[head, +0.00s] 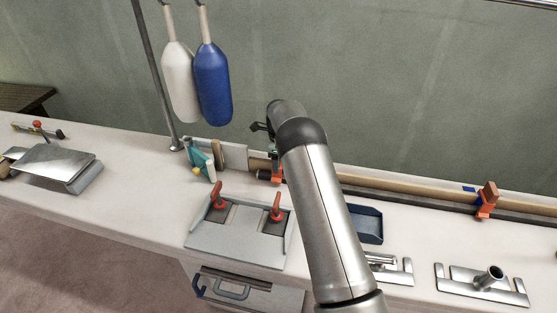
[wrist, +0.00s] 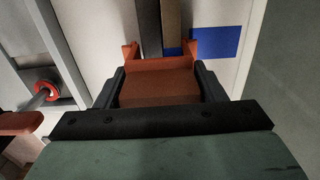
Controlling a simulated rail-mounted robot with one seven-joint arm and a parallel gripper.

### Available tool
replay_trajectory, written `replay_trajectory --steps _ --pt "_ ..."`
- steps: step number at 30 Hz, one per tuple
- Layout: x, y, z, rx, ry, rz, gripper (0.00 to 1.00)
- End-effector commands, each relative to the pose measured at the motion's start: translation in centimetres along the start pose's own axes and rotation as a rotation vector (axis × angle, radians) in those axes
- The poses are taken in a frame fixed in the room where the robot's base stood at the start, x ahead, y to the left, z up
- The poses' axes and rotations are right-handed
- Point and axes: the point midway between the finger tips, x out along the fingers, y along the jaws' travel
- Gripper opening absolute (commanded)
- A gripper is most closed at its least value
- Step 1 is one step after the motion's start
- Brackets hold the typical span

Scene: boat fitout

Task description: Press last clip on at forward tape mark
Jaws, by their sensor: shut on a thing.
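My gripper (wrist: 160,85) is shut on an orange clip (wrist: 158,68) in the wrist view. The clip's two prongs point away from me, on either side of a dark strip and a tan wooden strip of the rail. Whether the clip is seated on the rail cannot be told. Blue tape (wrist: 215,42) lies just right of the clip's prongs. In the head view the held clip (head: 277,173) shows at the rail (head: 392,191), partly hidden by my arm. Another orange clip (head: 485,207) sits on the rail at the right, beside blue tape (head: 468,189).
A grey fixture (head: 240,250) with red-handled clamps stands in front of the rail. A teal tool (head: 203,165) is left of my gripper. White and blue fenders (head: 212,85) hang behind. A dark tray (head: 369,224) and metal fittings (head: 487,282) lie to the right.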

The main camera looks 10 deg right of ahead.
Motion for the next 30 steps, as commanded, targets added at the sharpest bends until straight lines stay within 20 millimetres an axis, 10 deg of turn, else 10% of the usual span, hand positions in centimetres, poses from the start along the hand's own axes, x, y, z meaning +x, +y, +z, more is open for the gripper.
replay_trajectory --steps 13,14,16,30 --pt "1.1 0.2 0.0 0.000 0.002 0.006 0.36" --pt "1.0 0.2 0.0 0.000 0.002 0.006 0.69" --pt "1.0 0.2 0.0 0.000 0.002 0.006 0.88" --pt "-0.9 0.0 0.0 0.000 0.000 -0.001 0.89"
